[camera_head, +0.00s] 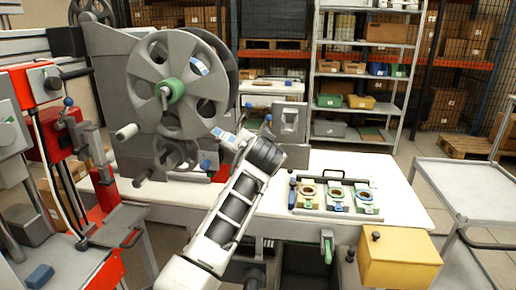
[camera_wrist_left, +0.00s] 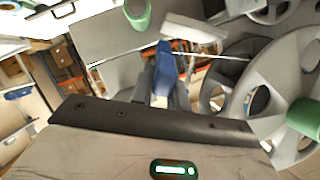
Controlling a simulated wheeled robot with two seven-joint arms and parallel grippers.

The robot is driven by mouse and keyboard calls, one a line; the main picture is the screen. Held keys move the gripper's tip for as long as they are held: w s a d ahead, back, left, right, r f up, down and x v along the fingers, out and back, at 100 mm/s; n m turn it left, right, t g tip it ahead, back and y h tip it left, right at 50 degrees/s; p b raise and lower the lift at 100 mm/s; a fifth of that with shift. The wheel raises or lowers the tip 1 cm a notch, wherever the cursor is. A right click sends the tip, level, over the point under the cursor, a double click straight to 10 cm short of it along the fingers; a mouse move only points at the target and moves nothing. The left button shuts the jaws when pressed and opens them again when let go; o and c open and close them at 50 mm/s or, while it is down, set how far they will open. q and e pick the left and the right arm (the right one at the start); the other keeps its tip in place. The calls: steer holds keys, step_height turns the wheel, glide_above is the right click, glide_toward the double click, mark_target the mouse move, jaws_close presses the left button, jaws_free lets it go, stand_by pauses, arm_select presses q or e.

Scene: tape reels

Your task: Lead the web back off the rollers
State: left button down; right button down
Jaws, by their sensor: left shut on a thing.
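The large grey spoked reel (camera_head: 190,113) with a green hub (camera_head: 170,90) stands upright on the grey machine. Part of it fills the right of the left wrist view (camera_wrist_left: 280,130), with its green hub (camera_wrist_left: 305,116). A pale roller (camera_head: 127,131) sticks out at the machine's left. My left gripper (camera_head: 226,138) is at the lower right of the reel. In the left wrist view its fingers (camera_wrist_left: 164,82) are shut on a blue tab (camera_wrist_left: 165,58). A thin pale line, possibly the web, runs right from near the tab. My right gripper is not in view.
A white bench (camera_head: 400,200) holds a tray with several coloured pieces (camera_head: 337,195). A yellow box (camera_head: 400,258) stands at its front right. Red machine posts (camera_head: 60,150) stand close on the left. A grey cart (camera_head: 470,190) is at the right.

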arm_select(q)
steer(key=shift+w+r, duration=0.1)
steer(key=shift+w+d+r+b, duration=0.1)
steer(key=shift+w+d+r, duration=0.25)
steer(key=shift+w, duration=0.2)
steer(key=shift+w+d+r+b, duration=0.1)
steer(key=shift+w+d+r, duration=0.2)
steer(key=shift+w, duration=0.25)
steer(key=shift+w+d+r+b, duration=0.1)
steer(key=shift+w+d+r, duration=0.2)
steer(key=shift+w, duration=0.25)
